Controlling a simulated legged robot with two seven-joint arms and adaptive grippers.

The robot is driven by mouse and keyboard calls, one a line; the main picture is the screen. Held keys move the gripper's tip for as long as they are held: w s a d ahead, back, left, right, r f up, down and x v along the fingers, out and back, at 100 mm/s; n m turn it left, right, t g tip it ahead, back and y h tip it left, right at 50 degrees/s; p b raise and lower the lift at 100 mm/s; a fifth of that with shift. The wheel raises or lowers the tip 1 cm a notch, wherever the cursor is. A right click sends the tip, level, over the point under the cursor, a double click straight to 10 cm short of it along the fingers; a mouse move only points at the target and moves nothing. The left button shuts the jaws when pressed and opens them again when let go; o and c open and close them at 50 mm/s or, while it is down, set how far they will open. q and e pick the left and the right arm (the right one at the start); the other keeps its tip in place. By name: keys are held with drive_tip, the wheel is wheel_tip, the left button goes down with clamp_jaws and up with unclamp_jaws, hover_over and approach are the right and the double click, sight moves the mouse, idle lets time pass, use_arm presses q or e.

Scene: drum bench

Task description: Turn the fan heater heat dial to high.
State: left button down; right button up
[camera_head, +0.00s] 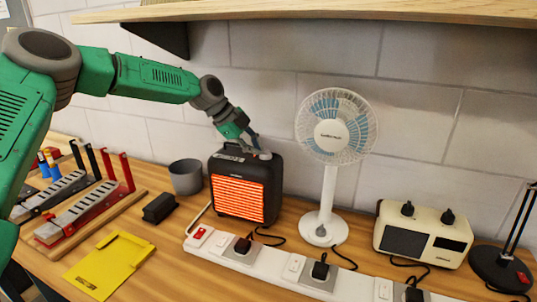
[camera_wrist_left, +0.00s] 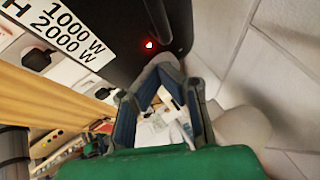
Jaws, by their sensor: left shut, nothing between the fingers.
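The fan heater (camera_head: 240,190) is a black box with a glowing orange grille, standing upright on the bench. My left gripper (camera_head: 264,155) is shut and empty, at the right part of the heater's top. In the left wrist view the heater's dark top (camera_wrist_left: 115,35) carries a white label (camera_wrist_left: 65,35) reading 1000 W and 2000 W, and a lit red lamp (camera_wrist_left: 149,45). The left fingertips (camera_wrist_left: 160,66) meet close to this top. The heat dial is not clearly seen; fingers cover that spot, and its setting cannot be told. My right gripper is not in view.
A white fan (camera_head: 328,190) stands right of the heater, a grey cup (camera_head: 186,177) left. A white power strip (camera_head: 270,275) with plugs runs in front. A wooden shelf (camera_head: 330,10) hangs above.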

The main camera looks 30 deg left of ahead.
use_arm(q)
drive_tip(key=shift+w+a, duration=0.1)
drive_tip(key=shift+a, duration=0.15)
drive_tip(key=shift+d, duration=0.1)
idle(0.6)
